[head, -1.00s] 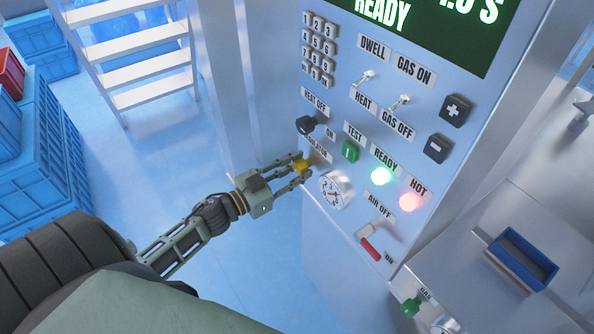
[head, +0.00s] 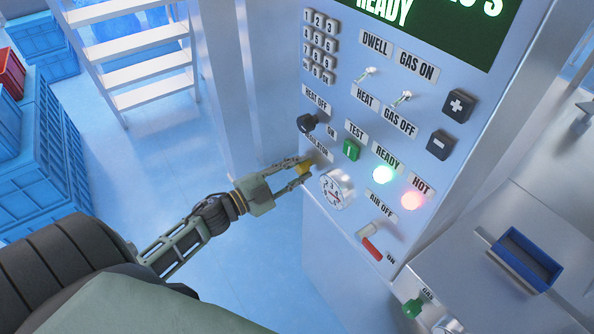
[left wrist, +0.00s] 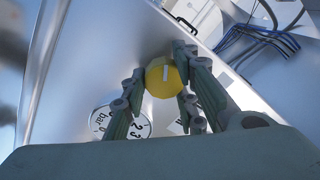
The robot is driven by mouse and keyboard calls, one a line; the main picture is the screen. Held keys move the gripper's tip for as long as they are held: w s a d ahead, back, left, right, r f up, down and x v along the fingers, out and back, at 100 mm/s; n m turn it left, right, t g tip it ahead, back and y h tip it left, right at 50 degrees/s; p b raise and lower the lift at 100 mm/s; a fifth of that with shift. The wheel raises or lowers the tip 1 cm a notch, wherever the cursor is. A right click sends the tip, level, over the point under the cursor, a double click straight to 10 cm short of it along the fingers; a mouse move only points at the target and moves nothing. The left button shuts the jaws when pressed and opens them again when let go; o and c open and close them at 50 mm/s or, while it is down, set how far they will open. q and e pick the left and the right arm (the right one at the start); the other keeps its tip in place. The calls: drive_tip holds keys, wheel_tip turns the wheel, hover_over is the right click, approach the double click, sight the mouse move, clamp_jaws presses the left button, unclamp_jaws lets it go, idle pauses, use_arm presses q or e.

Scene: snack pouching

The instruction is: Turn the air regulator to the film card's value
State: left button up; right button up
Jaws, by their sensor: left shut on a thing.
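The air regulator is a yellow round knob (head: 304,169) on the machine's front panel, below the regulator label (head: 317,148). My left gripper (head: 302,172) is shut on it, one finger on each side. I cannot read the needle's exact value. No film card is recognisable. My right gripper is out of view.
Near the knob are a black heat switch (head: 307,123), a green test button (head: 351,150), lit ready (head: 382,175) and hot (head: 411,201) lamps, and a red-handled air lever (head: 371,248). A blue tray (head: 524,260) lies at right.

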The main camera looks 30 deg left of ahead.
use_arm(q)
drive_tip(key=shift+s+d+f+m+b, duration=0.15)
drive_tip(key=shift+f+m, duration=0.15)
drive_tip(key=shift+m, duration=0.35)
drive_tip(key=shift+s+d+f+m+b, duration=0.15)
drive_tip(key=shift+f+m, duration=0.15)
drive_tip(key=shift+m, duration=0.35)
drive_tip(key=shift+w+a, duration=0.1)
drive_tip(key=shift+a, duration=0.05)
drive_tip(key=o, duration=1)
drive_tip(key=shift+w, duration=0.1)
drive_tip(key=shift+r, duration=0.15)
drive_tip(key=shift+a+r, duration=0.1)
drive_tip(key=shift+r, duration=0.05)
drive_tip(key=v, duration=1.2)
